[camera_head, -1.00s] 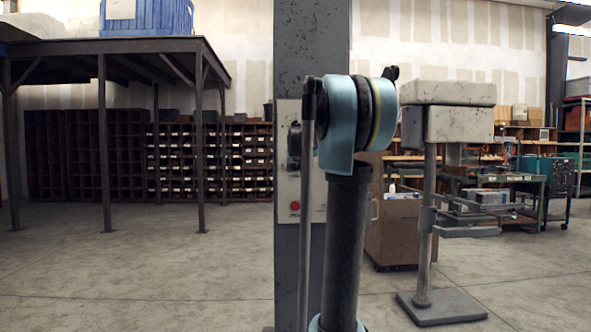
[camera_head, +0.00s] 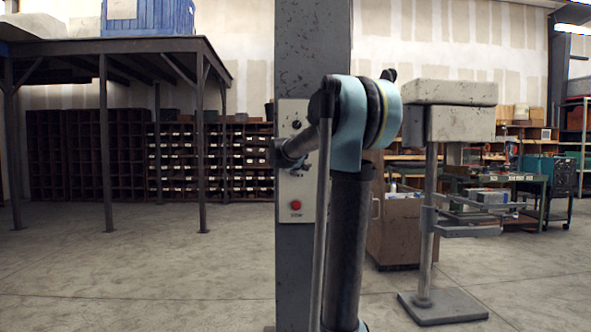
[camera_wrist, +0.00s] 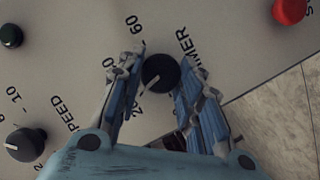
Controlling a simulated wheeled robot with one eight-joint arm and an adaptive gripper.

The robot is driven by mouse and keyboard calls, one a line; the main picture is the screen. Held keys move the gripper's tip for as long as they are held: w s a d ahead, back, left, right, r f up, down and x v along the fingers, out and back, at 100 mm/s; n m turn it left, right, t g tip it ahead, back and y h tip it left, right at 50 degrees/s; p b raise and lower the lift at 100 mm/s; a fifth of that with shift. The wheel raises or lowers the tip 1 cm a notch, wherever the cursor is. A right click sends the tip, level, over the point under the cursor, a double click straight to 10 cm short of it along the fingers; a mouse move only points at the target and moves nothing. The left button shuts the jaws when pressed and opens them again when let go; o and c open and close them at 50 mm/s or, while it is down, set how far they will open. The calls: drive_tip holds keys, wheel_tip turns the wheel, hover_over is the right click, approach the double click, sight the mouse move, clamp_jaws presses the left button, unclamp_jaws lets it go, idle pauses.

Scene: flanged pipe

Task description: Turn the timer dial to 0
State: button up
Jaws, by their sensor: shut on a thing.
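The timer dial (camera_wrist: 160,73) is a round black knob on a pale panel in the wrist view, beside the printed word TIMER. The numbers 60, 40 and 20 run round its left side. A faint pale mark seems to show at its lower left, towards the 20. My gripper (camera_wrist: 164,66) has one finger on each side of the dial and is shut on it. In the head view the control panel (camera_head: 296,212) hangs on the grey post; my arm is in front of it and hides the timer dial.
A red stop button (camera_wrist: 290,10) is at the upper right of the wrist view. The speed dial (camera_wrist: 25,143) is at lower left and a small dark green button (camera_wrist: 10,36) at upper left. In the head view a grey machine on a stand (camera_head: 447,125) is at right; open floor lies left.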

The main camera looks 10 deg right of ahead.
drive_tip(key=n, duration=0.2)
drive_tip(key=n+t+h, duration=0.1)
drive_tip(key=n, duration=0.1)
drive_tip(key=n+h, duration=0.1)
drive_tip(key=n, duration=0.1)
drive_tip(key=shift+a+f+t, duration=0.25)
drive_tip(key=shift+f+t, duration=0.15)
drive_tip(key=n, duration=0.1)
drive_tip(key=n+t, duration=0.1)
drive_tip(key=n, duration=0.2)
drive_tip(key=shift+f+t+h, duration=0.25)
drive_tip(key=shift+t+h, duration=0.05)
drive_tip(key=shift+h, duration=0.1)
drive_tip(key=shift+d+f+n+t, duration=0.15)
drive_tip(key=shift+n+t, duration=0.55)
drive_tip(key=shift+n, duration=1.2)
drive_tip(key=o, duration=1.1)
drive_tip(key=shift+c, duration=0.2)
drive_tip(key=shift+s, duration=0.1)
drive_tip(key=v, duration=1.1)
drive_tip(key=shift+s, duration=0.35)
